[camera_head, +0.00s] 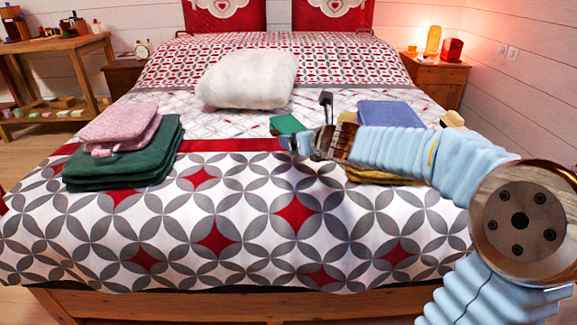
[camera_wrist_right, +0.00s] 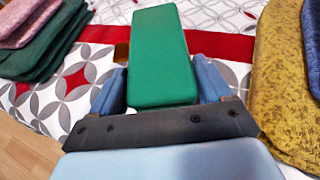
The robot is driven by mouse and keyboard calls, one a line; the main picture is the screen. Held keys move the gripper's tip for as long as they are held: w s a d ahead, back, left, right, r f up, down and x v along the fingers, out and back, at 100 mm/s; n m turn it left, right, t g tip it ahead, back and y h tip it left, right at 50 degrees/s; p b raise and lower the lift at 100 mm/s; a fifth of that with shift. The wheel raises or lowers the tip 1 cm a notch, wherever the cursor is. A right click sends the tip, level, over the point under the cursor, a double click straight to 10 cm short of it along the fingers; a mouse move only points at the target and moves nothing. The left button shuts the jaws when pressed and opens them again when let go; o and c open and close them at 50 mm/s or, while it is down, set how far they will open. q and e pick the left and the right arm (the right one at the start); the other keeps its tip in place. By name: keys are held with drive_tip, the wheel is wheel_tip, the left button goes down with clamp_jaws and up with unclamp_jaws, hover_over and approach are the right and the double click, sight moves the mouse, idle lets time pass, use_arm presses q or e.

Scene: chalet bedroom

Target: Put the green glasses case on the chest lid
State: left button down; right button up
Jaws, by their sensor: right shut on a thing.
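The green glasses case (camera_head: 287,124) is a flat green block over the middle of the bed. In the right wrist view the green case (camera_wrist_right: 160,55) fills the space between the two blue fingers and extends beyond them. My right gripper (camera_head: 296,140) is shut on the case, and its fingers (camera_wrist_right: 163,85) sit on both sides of its near end. I cannot tell whether the case is touching the bed or just above it. My left gripper is not in view. No chest lid can be made out.
Folded green and pink blankets (camera_head: 122,150) lie on the bed's left side. Yellow and blue folded cloths (camera_head: 392,114) lie on the right, near my arm. A white pillow (camera_head: 249,79) is behind. The patterned bedspread (camera_head: 215,240) in front is clear.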

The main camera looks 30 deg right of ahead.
drive_tip(key=b, duration=0.4)
hover_over(292, 168)
drive_tip(key=s, duration=0.2)
drive_tip(key=f, duration=0.5)
drive_tip(key=shift+w+a+f, duration=0.15)
drive_tip(key=shift+w+a, duration=0.05)
drive_tip(key=shift+a, duration=0.05)
drive_tip(key=shift+w+d+f, duration=0.1)
drive_tip(key=shift+w+f, duration=0.1)
drive_tip(key=shift+w, duration=0.2)
drive_tip(key=shift+w+f+b, duration=0.2)
drive_tip(key=shift+f+b, duration=0.15)
drive_tip(key=shift+b, duration=0.2)
drive_tip(key=f+b, duration=0.3)
drive_tip(key=shift+w+d+f, duration=0.1)
drive_tip(key=shift+w+f, duration=0.05)
drive_tip(key=shift+w, duration=0.05)
drive_tip(key=o, duration=1.2)
drive_tip(key=shift+c, duration=0.2)
